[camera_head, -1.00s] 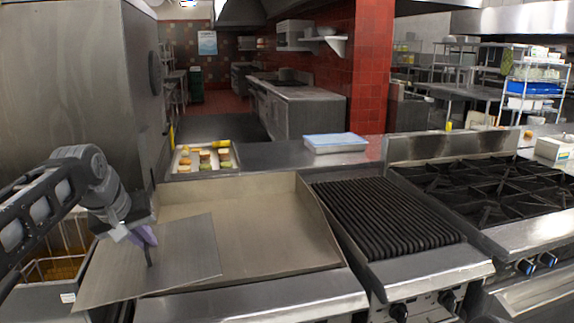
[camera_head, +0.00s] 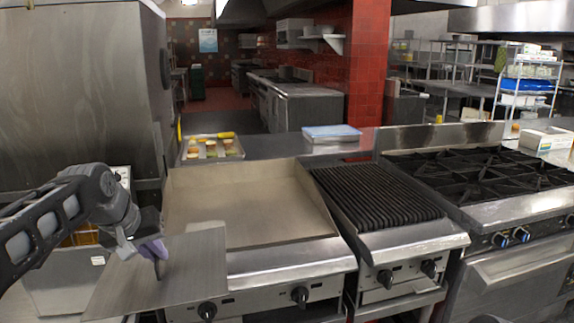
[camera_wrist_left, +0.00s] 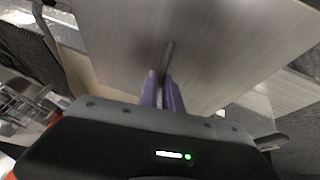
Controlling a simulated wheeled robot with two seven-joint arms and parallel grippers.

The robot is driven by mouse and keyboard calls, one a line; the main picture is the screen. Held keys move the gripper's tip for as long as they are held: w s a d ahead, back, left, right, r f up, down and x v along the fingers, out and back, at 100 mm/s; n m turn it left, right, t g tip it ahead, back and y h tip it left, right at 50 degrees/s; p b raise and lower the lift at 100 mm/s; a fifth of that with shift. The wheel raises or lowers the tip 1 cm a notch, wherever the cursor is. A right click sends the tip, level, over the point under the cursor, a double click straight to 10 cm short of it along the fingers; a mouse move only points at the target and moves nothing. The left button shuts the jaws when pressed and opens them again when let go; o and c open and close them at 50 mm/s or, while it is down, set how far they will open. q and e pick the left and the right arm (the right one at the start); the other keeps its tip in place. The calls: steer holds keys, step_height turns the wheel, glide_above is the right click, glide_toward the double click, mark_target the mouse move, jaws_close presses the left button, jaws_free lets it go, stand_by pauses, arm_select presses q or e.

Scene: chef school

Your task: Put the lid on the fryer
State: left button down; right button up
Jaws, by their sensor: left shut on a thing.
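The lid (camera_head: 190,262) is a flat grey metal sheet with a thin upright handle. My left gripper (camera_head: 155,251) is shut on that handle and holds the lid tilted. The left wrist view shows the purple fingertips (camera_wrist_left: 162,88) closed at the handle and the lid's plate (camera_wrist_left: 215,40) beyond them. The fryer (camera_head: 65,282) is at the left, with a little brown oil (camera_head: 85,236) showing behind my arm. My arm and the lid hide much of it. The lid overlaps the fryer's right side and the griddle's front left corner in the picture. My right gripper is not in view.
The flat griddle (camera_head: 250,205) is right of the fryer, then a ribbed grill (camera_head: 375,195) and a burner range (camera_head: 480,175). A tall steel cabinet (camera_head: 80,90) stands behind the fryer. A food tray (camera_head: 190,158) and a blue-topped container (camera_head: 332,134) are behind the griddle.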

arm_select(q)
steer(key=s+d+f+m+h, duration=0.2)
steer(key=s+d+f+m, duration=0.2)
steer(key=f, duration=0.8)
steer(key=s+d, duration=0.2)
steer(key=d, duration=0.2)
steer(key=shift+f+g, duration=0.3)
steer(key=shift+f, duration=0.05)
